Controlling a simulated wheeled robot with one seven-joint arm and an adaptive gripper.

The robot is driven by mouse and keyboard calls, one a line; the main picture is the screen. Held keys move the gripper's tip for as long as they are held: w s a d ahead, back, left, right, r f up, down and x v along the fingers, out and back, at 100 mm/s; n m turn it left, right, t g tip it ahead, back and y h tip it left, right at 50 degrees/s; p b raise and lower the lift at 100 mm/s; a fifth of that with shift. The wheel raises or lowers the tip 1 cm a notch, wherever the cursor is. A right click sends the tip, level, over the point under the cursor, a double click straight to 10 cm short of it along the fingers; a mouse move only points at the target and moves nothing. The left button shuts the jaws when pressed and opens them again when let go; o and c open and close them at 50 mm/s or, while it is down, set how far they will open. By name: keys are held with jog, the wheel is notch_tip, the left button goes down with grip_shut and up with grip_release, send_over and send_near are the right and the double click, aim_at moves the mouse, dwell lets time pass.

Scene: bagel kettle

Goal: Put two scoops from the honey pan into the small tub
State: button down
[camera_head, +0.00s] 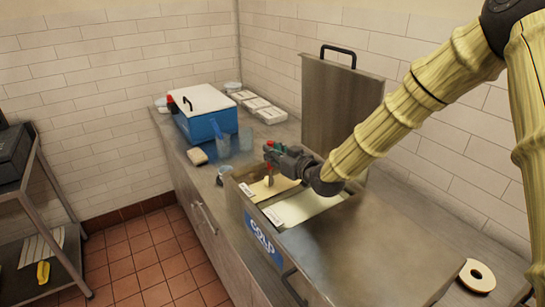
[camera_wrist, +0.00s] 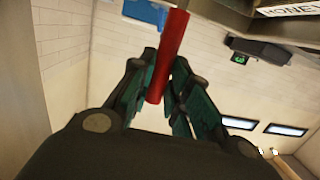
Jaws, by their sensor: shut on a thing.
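My gripper (camera_head: 272,156) is shut on the red handle of a scoop, and the red handle (camera_wrist: 168,62) stands between the fingers in the wrist view. In the head view the scoop (camera_head: 268,169) hangs over or in the far pan (camera_head: 258,189), which holds tan contents. I cannot tell whether it touches them. A label reading "HONE", cut off at the edge, shows in the wrist view (camera_wrist: 288,10). The near pan (camera_head: 305,205) holds paler contents. Clear containers (camera_head: 222,147) stand on the counter beyond the pans; I cannot tell which is the small tub.
A raised metal lid (camera_head: 340,105) stands behind the pans. A blue box with a white lid (camera_head: 203,112) and white trays (camera_head: 262,107) stand farther back. A closed metal top (camera_head: 350,250) covers the near part of the counter. A tape roll (camera_head: 477,276) lies at right.

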notch_tip(320, 180, up, 9)
jog(key=d+p, duration=0.1)
jog(key=p, duration=0.2)
jog(key=shift+d+p, duration=0.4)
dwell(0.3)
jog(key=shift+r, duration=0.15)
